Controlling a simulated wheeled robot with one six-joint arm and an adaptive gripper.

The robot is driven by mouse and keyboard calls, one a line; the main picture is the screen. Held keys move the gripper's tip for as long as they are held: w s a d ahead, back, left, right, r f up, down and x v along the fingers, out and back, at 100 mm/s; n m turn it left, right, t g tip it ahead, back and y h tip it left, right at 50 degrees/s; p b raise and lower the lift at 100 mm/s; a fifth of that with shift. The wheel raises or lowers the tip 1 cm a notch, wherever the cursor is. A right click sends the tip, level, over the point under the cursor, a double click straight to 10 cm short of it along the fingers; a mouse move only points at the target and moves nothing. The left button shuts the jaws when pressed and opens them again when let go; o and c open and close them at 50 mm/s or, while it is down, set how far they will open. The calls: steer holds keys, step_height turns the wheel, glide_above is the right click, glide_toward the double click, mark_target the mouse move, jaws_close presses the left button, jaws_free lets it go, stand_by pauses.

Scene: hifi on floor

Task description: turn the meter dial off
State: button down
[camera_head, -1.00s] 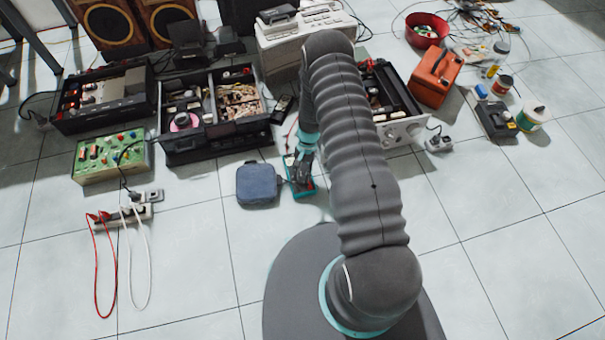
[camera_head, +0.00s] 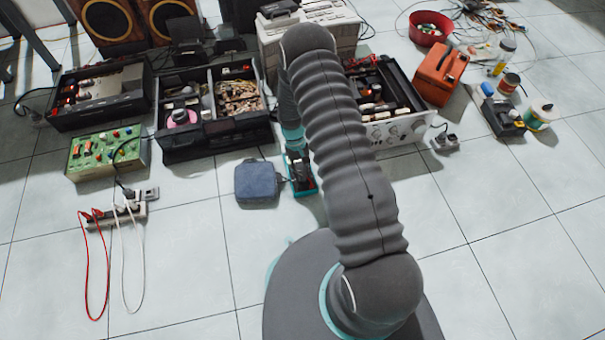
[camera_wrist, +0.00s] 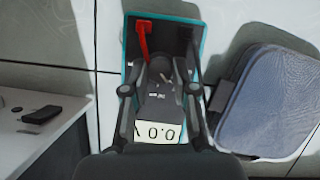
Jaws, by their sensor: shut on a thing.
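The meter (camera_wrist: 158,112) lies on the floor tiles in the wrist view, dark with a teal rim. Its display reads what looks like 0.0, seen upside down. A red lead (camera_wrist: 143,40) and a dark lead plug into its far end. My gripper (camera_wrist: 162,72) is over the middle of the meter, its two fingers shut on the dial, which is mostly hidden between the fingertips. In the head view the meter (camera_head: 304,188) shows only in part, under my gripper (camera_head: 298,160) and beside my arm.
A blue-grey pouch (camera_head: 257,181) lies close to the left of the meter in the head view. Opened hi-fi units (camera_head: 215,135) stand behind it. An orange case (camera_head: 439,75) stands to the right.

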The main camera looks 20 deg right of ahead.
steer(key=n+h, duration=0.1)
steer(key=n, duration=0.1)
steer(key=n+h+b, duration=0.1)
steer(key=n, duration=0.1)
steer(key=shift+a+n+t, duration=0.2)
steer(key=shift+n+t, duration=0.1)
steer(key=shift+n, duration=0.1)
steer(key=shift+s+n+t+h+b, duration=0.1)
steer(key=shift+n+t+h+b, duration=0.2)
steer(key=shift+n, duration=0.8)
steer(key=shift+s+n+t+h+b, duration=0.1)
steer(key=shift+n+t+h+b, duration=0.2)
steer(key=shift+n, duration=0.8)
steer(key=c, duration=0.9)
jaws_free()
steer(key=shift+a, duration=0.1)
steer(key=v, duration=1.2)
